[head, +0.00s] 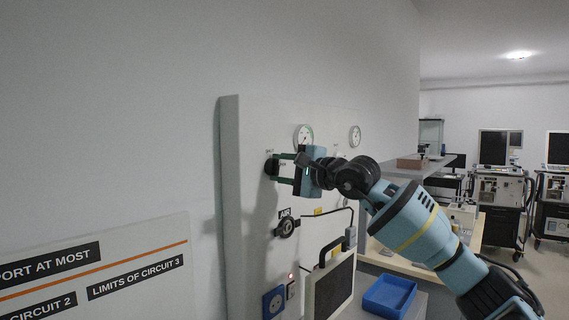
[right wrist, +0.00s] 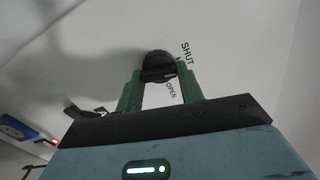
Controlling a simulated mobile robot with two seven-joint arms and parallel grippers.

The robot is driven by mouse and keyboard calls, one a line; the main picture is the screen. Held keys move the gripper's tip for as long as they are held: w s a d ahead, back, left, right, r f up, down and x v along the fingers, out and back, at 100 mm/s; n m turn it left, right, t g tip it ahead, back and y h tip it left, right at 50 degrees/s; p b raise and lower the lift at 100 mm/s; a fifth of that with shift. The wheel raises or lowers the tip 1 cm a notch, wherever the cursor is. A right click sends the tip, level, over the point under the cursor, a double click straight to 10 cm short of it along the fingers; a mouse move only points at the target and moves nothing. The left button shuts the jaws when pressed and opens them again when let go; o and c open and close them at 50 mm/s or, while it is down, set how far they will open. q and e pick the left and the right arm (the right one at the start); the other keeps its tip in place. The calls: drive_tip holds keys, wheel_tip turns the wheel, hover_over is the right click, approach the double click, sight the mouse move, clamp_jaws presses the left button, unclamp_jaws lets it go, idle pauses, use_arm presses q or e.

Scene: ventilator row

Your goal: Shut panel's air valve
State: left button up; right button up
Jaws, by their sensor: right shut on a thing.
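The grey-white wall panel (head: 250,130) carries a round black valve knob (head: 271,166) near its left edge. My right gripper (head: 276,167) reaches it from the right and is shut on it. In the right wrist view the knob (right wrist: 157,64) sits between the green fingertips (right wrist: 160,76). Beside it are the words SHUT (right wrist: 187,53) and OPEN (right wrist: 171,90). The knob's grip bar lies roughly across the picture; its exact setting is hard to tell. An AIR label (head: 285,212) is lower on the panel, above another round black fitting (head: 288,228). My left gripper is not in view.
Two gauges (head: 303,137) (head: 355,136) are above my gripper. A lettered sign (head: 95,270) stands at left. Equipment carts (head: 488,190) are far right.

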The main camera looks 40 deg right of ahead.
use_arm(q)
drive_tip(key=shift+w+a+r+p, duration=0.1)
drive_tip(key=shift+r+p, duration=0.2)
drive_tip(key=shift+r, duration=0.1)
use_arm(e)
drive_tip(key=shift+r+n, duration=0.1)
drive_tip(key=shift+n, duration=1)
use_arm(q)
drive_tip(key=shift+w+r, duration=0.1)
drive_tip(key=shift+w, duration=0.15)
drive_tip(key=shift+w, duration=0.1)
use_arm(e)
drive_tip(key=o, duration=1)
drive_tip(key=shift+c, duration=0.2)
use_arm(q)
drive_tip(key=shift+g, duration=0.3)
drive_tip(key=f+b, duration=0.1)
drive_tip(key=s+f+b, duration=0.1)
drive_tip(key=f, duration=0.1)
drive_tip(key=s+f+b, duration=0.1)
drive_tip(key=b, duration=0.1)
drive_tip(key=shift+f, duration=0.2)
use_arm(e)
drive_tip(key=s, duration=0.7)
drive_tip(key=shift+s+d, duration=0.35)
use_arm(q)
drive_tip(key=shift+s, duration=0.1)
